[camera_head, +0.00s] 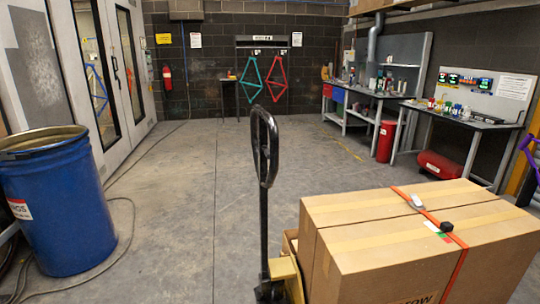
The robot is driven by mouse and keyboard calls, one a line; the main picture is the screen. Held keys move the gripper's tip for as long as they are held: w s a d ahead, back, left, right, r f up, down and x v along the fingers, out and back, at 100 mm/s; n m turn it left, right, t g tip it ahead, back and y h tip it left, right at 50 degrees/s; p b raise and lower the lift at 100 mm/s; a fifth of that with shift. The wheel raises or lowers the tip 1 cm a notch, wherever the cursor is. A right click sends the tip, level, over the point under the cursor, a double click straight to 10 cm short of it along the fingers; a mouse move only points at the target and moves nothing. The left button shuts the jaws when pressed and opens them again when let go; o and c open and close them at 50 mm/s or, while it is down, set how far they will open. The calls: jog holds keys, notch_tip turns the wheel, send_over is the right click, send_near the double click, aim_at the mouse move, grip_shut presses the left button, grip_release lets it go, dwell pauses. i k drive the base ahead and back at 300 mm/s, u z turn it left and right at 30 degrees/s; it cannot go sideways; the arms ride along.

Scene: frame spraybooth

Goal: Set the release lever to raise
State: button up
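A pallet jack stands in front of me, with a yellow base (286,272) and an upright black handle (264,205). The handle ends in a black loop grip (266,146). A small lever seems to sit inside the loop, but it is too dark and small to make out its setting. Large cardboard boxes (400,262) are beside the handle on the right, bound by an orange strap (462,262). A black knob-like piece (446,227) and a small red and green label show on top of the boxes. My gripper is not in view.
A blue drum (60,205) stands at the left, with a hose on the floor beside it. Workbenches (465,122) and a red cylinder (387,141) line the right side. Bicycle frames (276,77) hang at the back wall. The concrete floor (190,190) between is clear.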

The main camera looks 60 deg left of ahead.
aim_at(266, 150)
jog(key=z, duration=0.7)
jog(key=i, duration=0.1)
jog(key=u, duration=3.05)
jog(key=i, duration=0.95)
jog(key=z, duration=0.15)
jog(key=k, duration=0.85)
jog(key=u, duration=0.2)
jog(key=i, duration=0.25)
jog(key=z, duration=0.1)
